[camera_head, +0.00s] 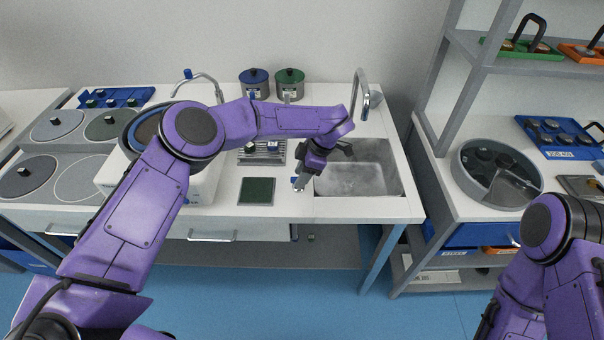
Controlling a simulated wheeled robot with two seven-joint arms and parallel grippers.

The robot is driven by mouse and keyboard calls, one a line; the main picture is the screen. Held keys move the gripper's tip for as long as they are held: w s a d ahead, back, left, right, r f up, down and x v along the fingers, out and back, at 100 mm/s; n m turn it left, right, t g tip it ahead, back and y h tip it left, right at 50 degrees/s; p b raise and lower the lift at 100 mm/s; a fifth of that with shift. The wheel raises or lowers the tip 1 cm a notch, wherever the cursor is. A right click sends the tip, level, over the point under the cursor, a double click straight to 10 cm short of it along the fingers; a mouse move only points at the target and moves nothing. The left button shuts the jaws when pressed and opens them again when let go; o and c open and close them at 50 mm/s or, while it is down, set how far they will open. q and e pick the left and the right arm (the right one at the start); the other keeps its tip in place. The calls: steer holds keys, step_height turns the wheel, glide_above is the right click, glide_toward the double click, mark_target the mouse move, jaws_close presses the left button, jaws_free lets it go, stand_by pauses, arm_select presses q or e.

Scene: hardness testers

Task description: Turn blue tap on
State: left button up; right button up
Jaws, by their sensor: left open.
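A curved metal tap with a blue top (188,74) stands at the back of the white worktop, left of the pots. My left gripper (325,168) is open and empty, over the left part of the sink, in front of the second tap and well to the right of the blue-topped one. My right arm is at the lower right; its gripper does not show.
A blue-lidded pot (254,82) and a green-lidded pot (290,84) stand at the back. A green square plate (257,191) lies left of the sink. Round hotplates (57,124) are at the left. A shelf post (462,75) rises right of the sink.

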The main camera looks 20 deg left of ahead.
arm_select(q)
steer(key=b+v, duration=0.1)
steer(key=v, duration=0.9)
steer(key=shift+r+b, duration=0.2)
steer(key=shift+b, duration=0.2)
steer(key=shift+d, duration=0.1)
